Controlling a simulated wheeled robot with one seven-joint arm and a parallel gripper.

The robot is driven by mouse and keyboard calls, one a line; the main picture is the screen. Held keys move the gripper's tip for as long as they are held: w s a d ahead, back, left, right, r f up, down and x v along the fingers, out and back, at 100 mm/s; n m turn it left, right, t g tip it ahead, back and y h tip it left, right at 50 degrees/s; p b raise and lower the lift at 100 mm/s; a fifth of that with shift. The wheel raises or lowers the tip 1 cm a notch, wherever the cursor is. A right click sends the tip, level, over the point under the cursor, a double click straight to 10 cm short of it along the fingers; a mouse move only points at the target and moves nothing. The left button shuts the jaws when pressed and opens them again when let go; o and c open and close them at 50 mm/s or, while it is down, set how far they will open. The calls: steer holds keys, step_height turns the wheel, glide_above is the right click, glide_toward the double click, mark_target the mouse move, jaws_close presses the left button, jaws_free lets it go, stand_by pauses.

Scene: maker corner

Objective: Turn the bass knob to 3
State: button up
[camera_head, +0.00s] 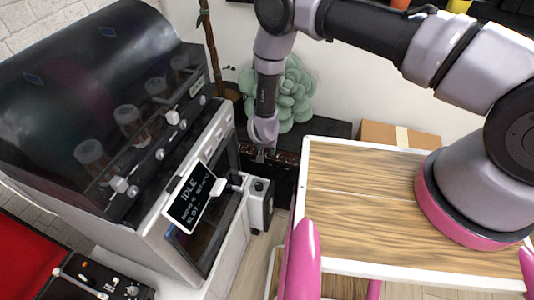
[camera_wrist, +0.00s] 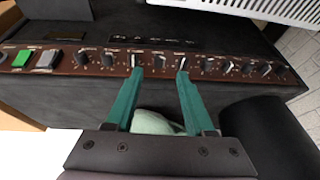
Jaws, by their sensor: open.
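The amplifier's brown control panel (camera_wrist: 220,67) runs across the wrist view with a row of small black knobs. Their labels are too small to read, so I cannot tell which is the bass knob. My gripper (camera_wrist: 160,71) is open, its two teal fingers pointing at the panel. One knob (camera_wrist: 159,62) shows in the gap between the fingertips. The fingertips partly overlap the knobs on either side, and I cannot tell whether they touch. In the head view the dark amplifier (camera_head: 284,181) stands behind the wooden-topped cart, with my gripper (camera_head: 264,152) at its panel.
A green button (camera_wrist: 21,58) and grey switches sit at the panel's left end. In the head view a wood-topped cart (camera_head: 350,215) is in front, a machine with an IDLE screen (camera_head: 190,203) at left, and a green plant (camera_head: 285,95) and cardboard box (camera_head: 398,136) behind.

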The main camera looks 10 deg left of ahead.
steer(key=v, duration=0.4)
stand_by(0.4)
